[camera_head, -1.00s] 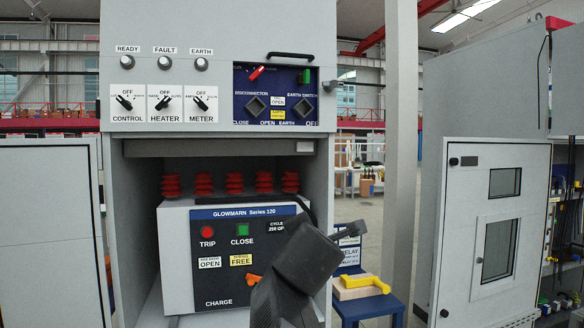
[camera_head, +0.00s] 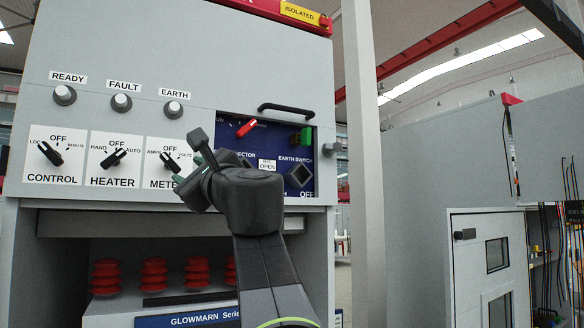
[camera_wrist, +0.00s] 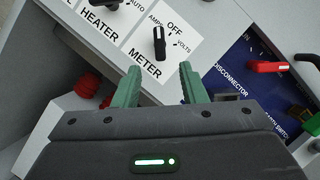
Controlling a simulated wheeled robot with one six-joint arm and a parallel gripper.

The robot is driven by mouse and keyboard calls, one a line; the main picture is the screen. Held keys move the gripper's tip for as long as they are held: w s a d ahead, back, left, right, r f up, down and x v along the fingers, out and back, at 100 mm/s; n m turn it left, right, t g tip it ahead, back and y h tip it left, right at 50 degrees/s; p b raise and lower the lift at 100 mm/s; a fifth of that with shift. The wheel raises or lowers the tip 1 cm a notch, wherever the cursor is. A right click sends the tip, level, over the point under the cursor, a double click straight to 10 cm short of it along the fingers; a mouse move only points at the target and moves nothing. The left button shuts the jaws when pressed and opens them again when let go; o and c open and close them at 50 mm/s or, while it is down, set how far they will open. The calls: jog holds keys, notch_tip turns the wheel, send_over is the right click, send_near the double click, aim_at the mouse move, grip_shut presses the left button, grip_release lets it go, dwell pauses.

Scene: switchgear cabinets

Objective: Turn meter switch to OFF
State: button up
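The meter switch (camera_head: 170,162) is a black rotary knob on a white plate marked AMPS, OFF and VOLTS. In the wrist view the knob (camera_wrist: 159,42) has its marked end towards AMPS, turned away from OFF. My gripper (camera_head: 181,181) is in front of the cabinet, just below and right of the knob in the head view, and covers part of the METER label. In the wrist view my gripper (camera_wrist: 158,76) is open, with green fingers apart and nothing between them. The knob lies beyond the fingertips, roughly in line with the gap.
The heater switch (camera_head: 114,158) and control switch (camera_head: 50,153) are to the left. The blue disconnector panel (camera_head: 228,128) with a red handle (camera_head: 246,127) is close on the right. A black bar handle (camera_head: 286,108) sticks out above it. Red insulators (camera_head: 153,272) are below.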

aim_at(171, 164)
jog(key=p+x, duration=0.3)
jog(key=x, duration=0.9)
jog(key=shift+w+f, duration=0.15)
grip_shut()
